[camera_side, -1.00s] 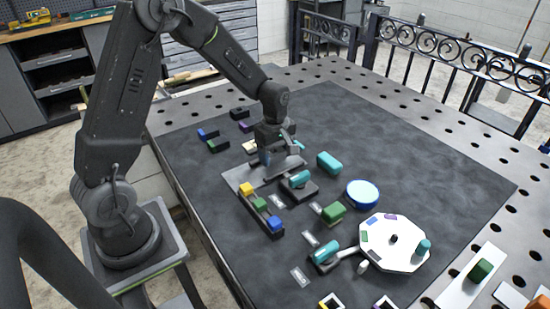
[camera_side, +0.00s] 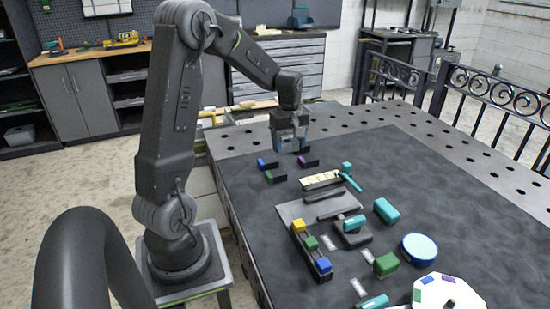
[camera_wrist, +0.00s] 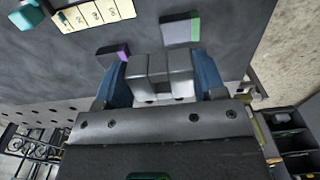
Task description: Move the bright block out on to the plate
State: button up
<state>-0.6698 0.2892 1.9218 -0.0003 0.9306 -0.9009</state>
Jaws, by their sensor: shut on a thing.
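My gripper (camera_side: 291,140) is low at the far left end of the dark mat. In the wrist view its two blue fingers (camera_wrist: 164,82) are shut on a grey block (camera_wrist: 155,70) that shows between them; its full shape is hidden. A bright teal cube (camera_side: 347,167) stands by the far end of a cream strip (camera_side: 320,180), with a teal bar (camera_side: 349,181) beside it. They also show at the top left of the wrist view. A flat grey plate (camera_side: 290,211) with dark bars on it lies nearer. Which plate the task means I cannot tell.
Small dark blocks with blue (camera_side: 265,163), green (camera_side: 272,177) and purple (camera_side: 309,162) ends lie close to the gripper. A blue disc (camera_side: 418,248), a white octagonal board (camera_side: 447,285) and green blocks lie to the right. Bare mat lies along the back right.

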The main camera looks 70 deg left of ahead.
send_over(263, 156)
notch_tip(263, 156, down, 3)
jog(key=shift+s+d+f, duration=0.1)
jog(key=shift+f, duration=3.8)
jog(key=shift+f, duration=0.2)
jog(key=o, duration=1.2)
jog(key=shift+o, duration=0.2)
